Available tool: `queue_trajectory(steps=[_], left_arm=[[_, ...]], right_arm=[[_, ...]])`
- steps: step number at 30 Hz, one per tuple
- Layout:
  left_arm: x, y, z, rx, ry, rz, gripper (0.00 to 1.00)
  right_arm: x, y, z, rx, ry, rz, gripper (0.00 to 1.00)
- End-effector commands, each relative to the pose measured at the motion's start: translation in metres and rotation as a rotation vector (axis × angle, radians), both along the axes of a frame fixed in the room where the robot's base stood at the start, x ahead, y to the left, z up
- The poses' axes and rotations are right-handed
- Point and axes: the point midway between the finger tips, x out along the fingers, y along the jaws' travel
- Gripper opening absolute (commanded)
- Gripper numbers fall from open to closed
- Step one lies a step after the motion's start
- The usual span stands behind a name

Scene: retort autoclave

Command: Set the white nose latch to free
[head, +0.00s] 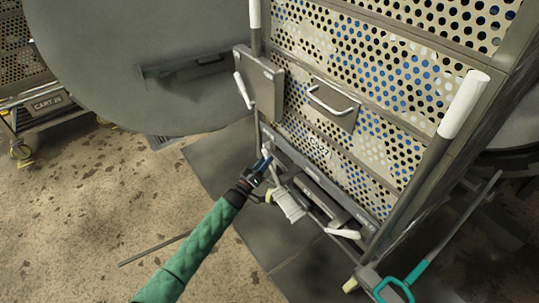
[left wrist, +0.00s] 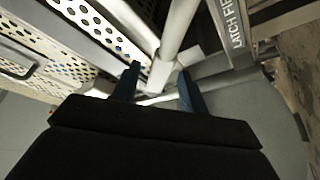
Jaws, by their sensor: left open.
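The perforated metal cart (head: 352,130) stands in front of me, with a dark labelled rail along its lower front. My left gripper (head: 264,161) is at the left end of that rail, with its blue fingers open. In the left wrist view, a white bar with a squared end (left wrist: 160,76), apparently the white nose latch, shows between the open fingertips (left wrist: 158,84). Whether the fingers touch it cannot be told. A label starting "LATCH F" (left wrist: 236,30) is on a grey plate beside it. In the head view the gripper partly hides this spot. My right gripper is not in view.
A pale ribbed piece (head: 289,204) hangs below the rail, just right of the gripper. A grey box (head: 262,82) with a white lever (head: 243,91) is above it. A large round grey door (head: 100,65) stands behind left. A teal-handled tool (head: 397,287) is at lower right. Floor at left is mostly clear.

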Motion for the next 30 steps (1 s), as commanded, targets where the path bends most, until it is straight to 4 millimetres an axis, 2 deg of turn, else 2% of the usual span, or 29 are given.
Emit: queue_trajectory(steps=[3, 9, 20, 23, 27, 30], left_arm=[[0.013, -0.011, 0.006, 0.0, -0.002, 0.0, 0.44], [0.028, -0.022, 0.011, 0.0, 0.001, 0.001, 0.44], [0.032, -0.026, 0.012, 0.002, 0.001, 0.0, 0.44], [0.032, -0.026, 0.012, 0.001, 0.0, 0.001, 0.28], [0.032, -0.026, 0.012, 0.001, 0.0, 0.001, 0.0], [0.032, -0.026, 0.012, 0.001, 0.001, 0.002, 0.0]], right_arm=[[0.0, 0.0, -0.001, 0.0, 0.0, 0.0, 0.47], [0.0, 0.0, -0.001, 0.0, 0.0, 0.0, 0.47], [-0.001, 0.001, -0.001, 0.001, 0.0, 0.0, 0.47], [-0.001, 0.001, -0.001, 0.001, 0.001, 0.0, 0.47], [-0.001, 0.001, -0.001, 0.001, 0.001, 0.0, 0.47], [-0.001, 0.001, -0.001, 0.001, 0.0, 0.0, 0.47]])
